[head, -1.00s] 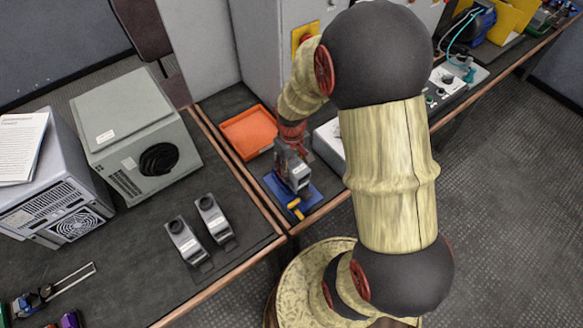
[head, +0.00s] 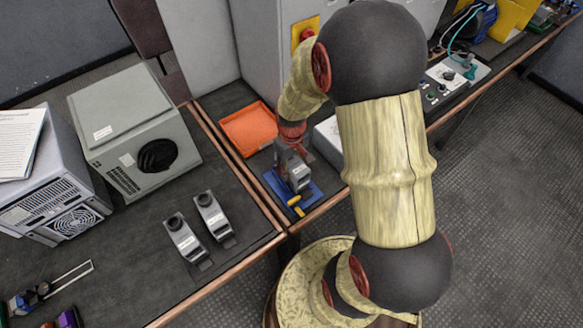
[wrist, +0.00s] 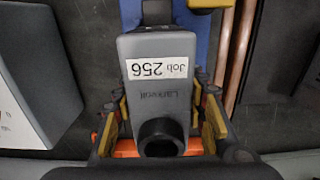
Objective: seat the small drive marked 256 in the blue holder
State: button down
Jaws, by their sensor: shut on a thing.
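The small drive marked 256 (wrist: 155,95) is grey with a white label reading "Job 256" and a dark round opening at its near end. It also shows in the head view (head: 299,176). My gripper (wrist: 165,125) is shut on it, with yellow-padded fingers on both sides; the gripper shows in the head view (head: 290,150) too. The blue holder (head: 278,184) is under and around the drive, with a yellow lever (head: 294,202) at its front. In the wrist view the blue holder (wrist: 203,40) shows beside the drive. The drive hides whether it touches the holder's bed.
An orange tray (head: 248,129) lies behind the holder, and a white box (head: 328,136) stands to its right. Two similar grey drives (head: 183,238) (head: 213,217) lie on the left bench. The bench edge (head: 312,215) is close in front of the holder.

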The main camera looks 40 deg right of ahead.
jog(key=c, duration=1)
grip_release()
jog(key=shift+f, duration=0.1)
notch_tip(320, 180, up, 12)
jog(key=shift+r, duration=0.1)
